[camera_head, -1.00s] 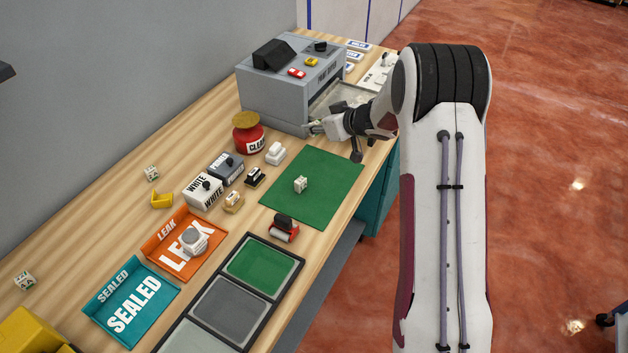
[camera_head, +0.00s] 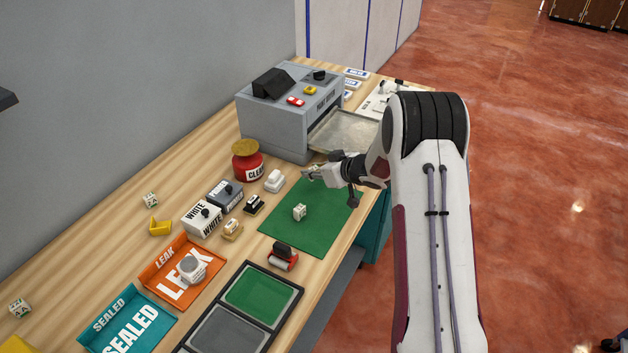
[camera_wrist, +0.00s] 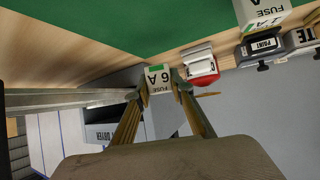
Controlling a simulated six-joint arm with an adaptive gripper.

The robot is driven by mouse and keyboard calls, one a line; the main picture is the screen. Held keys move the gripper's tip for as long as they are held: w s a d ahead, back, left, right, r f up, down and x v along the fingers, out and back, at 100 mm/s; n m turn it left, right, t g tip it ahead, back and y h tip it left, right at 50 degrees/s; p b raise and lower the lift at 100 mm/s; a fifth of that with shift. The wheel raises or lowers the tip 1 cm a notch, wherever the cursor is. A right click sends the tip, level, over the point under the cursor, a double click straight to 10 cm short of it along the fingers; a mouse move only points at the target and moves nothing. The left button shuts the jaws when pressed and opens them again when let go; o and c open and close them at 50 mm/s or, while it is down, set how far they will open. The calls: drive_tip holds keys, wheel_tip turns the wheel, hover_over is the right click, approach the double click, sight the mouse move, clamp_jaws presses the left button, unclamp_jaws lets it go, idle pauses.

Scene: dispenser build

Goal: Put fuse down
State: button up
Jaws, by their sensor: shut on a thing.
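My gripper (camera_head: 309,173) is shut on a white fuse with a green band (camera_wrist: 160,86), marked "6 A", which shows between the fingers in the wrist view. In the head view this fuse is small and mostly hidden by the fingers. The gripper is near the far end of the green mat (camera_head: 285,232), and I cannot tell its exact height. A second white fuse block (camera_head: 299,212) stands on the mat, nearer the camera; it also shows at the top of the wrist view (camera_wrist: 262,12).
The grey dryer (camera_head: 285,115) stands behind, its tray (camera_head: 350,132) pulled out. A red "CLEAN" pot (camera_head: 247,165), a white block (camera_head: 274,181) and stamps lie left of the mat. Orange LEAK (camera_head: 155,270) and teal SEALED (camera_head: 105,318) trays are nearer. Much of the mat is clear.

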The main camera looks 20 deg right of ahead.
sight(314, 180)
drive_tip(key=shift+f, duration=0.1)
drive_tip(key=shift+f, duration=1.75)
drive_tip(key=shift+f, duration=0.1)
drive_tip(key=o, duration=0.9)
drive_tip(key=shift+s+d+r, duration=0.1)
drive_tip(key=shift+s+r, duration=0.1)
drive_tip(key=shift+r, duration=0.05)
drive_tip(key=shift+v, duration=5.7)
